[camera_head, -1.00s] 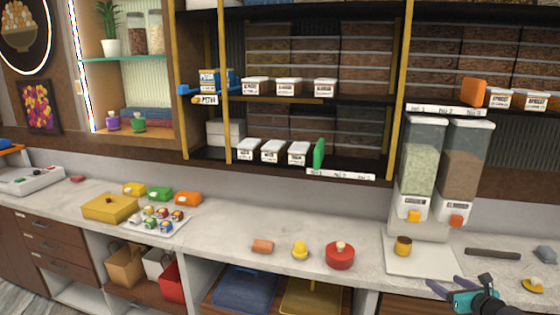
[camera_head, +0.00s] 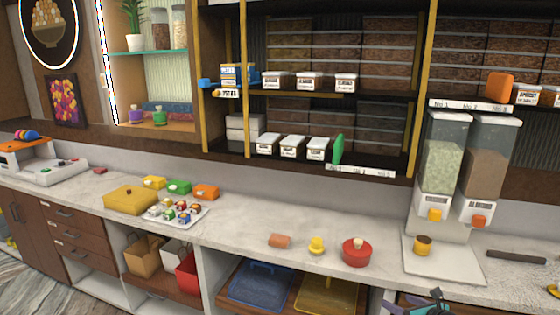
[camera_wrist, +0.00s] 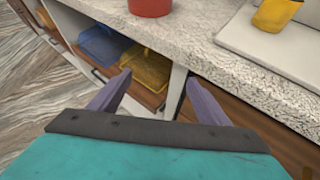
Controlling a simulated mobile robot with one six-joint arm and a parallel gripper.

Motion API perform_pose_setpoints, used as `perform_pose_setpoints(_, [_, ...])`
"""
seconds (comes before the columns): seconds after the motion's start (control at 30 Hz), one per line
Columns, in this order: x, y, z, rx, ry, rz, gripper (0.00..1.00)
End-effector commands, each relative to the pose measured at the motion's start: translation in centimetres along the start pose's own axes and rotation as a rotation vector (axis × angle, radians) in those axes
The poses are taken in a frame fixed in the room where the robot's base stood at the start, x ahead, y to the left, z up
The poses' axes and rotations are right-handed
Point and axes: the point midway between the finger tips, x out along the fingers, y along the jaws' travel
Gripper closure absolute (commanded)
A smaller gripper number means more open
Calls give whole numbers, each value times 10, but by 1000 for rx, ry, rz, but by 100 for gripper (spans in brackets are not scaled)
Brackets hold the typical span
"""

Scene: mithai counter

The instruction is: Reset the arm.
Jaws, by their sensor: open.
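My gripper (camera_wrist: 155,92) is open and empty. In the wrist view its two purple fingers are apart, in front of the counter's front edge, with a shelf bay and a brown front panel beyond them. In the head view only a small part of my gripper (camera_head: 432,300) shows at the bottom right, below the counter edge. Nothing is between the fingers.
A blue tray (camera_head: 262,286) lies in the open bay below.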

Motion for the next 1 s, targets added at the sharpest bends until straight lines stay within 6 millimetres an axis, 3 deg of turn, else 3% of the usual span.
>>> perform_pose_setpoints(0.03, [16,20,-17,-8,26,33,29])
perform_pose_setpoints(0.2, [52,79,-68,-58,121,129,29])
perform_pose_setpoints(0.5, [88,182,-170,-266,300,324,29])
perform_pose_setpoints(0.77, [87,262,-273,-556,452,542,29])
perform_pose_setpoints(1.0, [58,318,-374,-911,567,817,29])
